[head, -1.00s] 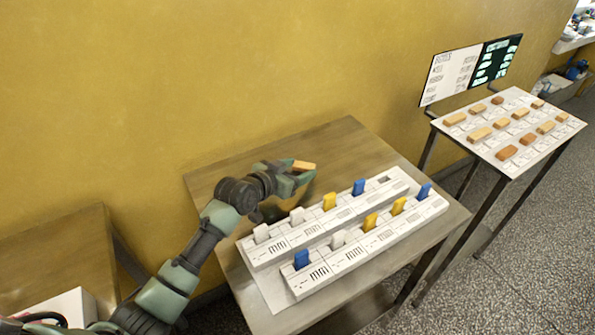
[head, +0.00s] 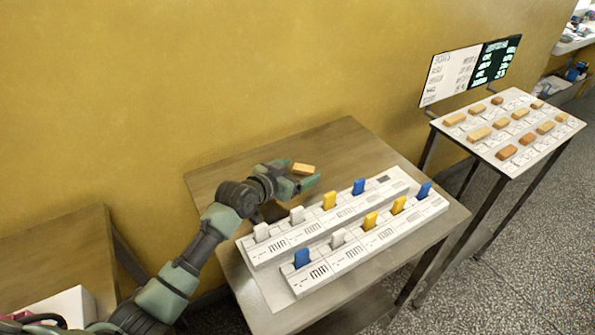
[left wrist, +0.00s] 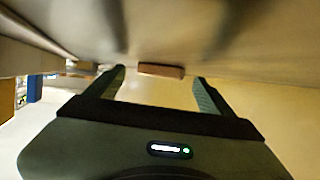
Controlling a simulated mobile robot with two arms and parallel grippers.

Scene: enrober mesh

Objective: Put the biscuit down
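The biscuit (head: 303,169) is a small tan block on the bare back part of the metal table (head: 345,140), behind the white slotted racks. It appears to rest on the tabletop. My left gripper (head: 292,174) is low over the table, beside the biscuit. In the left wrist view the fingers of my left gripper (left wrist: 161,84) are spread wide. The biscuit (left wrist: 161,70) shows between and just beyond the fingertips, with a gap on each side. My right gripper is not in view.
Two white racks (head: 300,242) with blue, yellow and white upright tabs fill the table's front. A second stand (head: 484,165) at the right holds several biscuits below a sign (head: 470,68). A yellow wall (head: 200,80) closes the back. The table's back right is clear.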

